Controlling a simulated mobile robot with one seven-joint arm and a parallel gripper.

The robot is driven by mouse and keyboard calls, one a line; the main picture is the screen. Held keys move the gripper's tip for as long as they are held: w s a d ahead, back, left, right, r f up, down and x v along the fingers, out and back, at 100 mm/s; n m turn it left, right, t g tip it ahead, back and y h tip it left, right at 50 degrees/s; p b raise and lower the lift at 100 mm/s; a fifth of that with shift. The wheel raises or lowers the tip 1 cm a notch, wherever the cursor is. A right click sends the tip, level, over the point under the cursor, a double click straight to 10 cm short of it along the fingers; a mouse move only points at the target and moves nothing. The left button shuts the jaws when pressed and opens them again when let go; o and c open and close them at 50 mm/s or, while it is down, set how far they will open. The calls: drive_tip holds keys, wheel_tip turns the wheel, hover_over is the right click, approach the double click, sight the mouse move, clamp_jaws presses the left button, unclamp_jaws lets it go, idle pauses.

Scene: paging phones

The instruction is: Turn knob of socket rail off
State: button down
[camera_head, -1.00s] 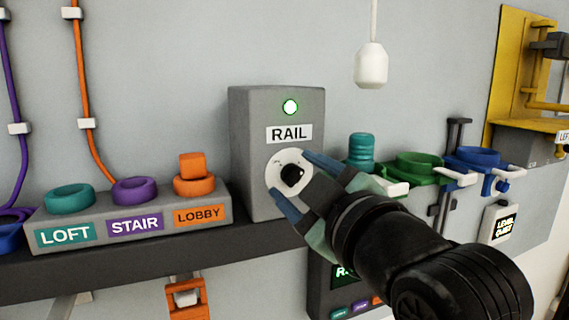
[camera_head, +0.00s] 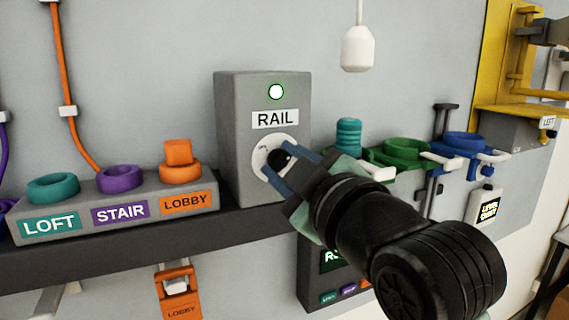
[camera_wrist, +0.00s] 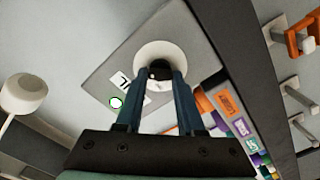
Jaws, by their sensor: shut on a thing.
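The grey socket rail box (camera_head: 228,130) stands on the dark shelf with a RAIL label and a green-rimmed lit lamp (camera_head: 276,92). Its black knob (camera_head: 279,158) sits on a round white dial (camera_head: 262,146). My gripper (camera_head: 283,163) reaches in from the lower right, its blue fingers shut on the knob. In the wrist view, the fingers (camera_wrist: 161,84) lie on either side of the knob (camera_wrist: 158,70), in front of the white dial. The dial's right part and some of its markings are hidden by the fingers.
Left of the box, a grey block (camera_head: 75,222) carries teal, purple and orange rings labelled LOFT, STAIR and LOBBY. A white pendant (camera_head: 358,48) hangs above right. Green (camera_head: 404,152) and blue (camera_head: 465,145) ring holders are to the right. A screen unit sits below the shelf.

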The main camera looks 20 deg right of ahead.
drive_tip(key=shift+f+n+b, duration=0.15)
drive_tip(key=shift+n+b, duration=0.25)
drive_tip(key=shift+b, duration=0.1)
drive_tip(key=n+b, duration=0.2)
drive_tip(key=b, duration=0.2)
drive_tip(key=shift+f+n, duration=0.15)
drive_tip(key=shift+n, duration=0.25)
drive_tip(key=n+b, duration=0.5)
drive_tip(key=shift+a+n, duration=0.1)
drive_tip(key=shift+n, duration=0.2)
drive_tip(key=n+b, duration=0.2)
drive_tip(key=n, duration=0.2)
drive_tip(key=shift+f+b, duration=0.1)
drive_tip(key=shift+b, duration=0.25)
drive_tip(key=n+b, duration=0.1)
drive_tip(key=n, duration=0.3)
drive_tip(key=shift+n+b, duration=0.3)
drive_tip(key=c, duration=0.5)
unclamp_jaws()
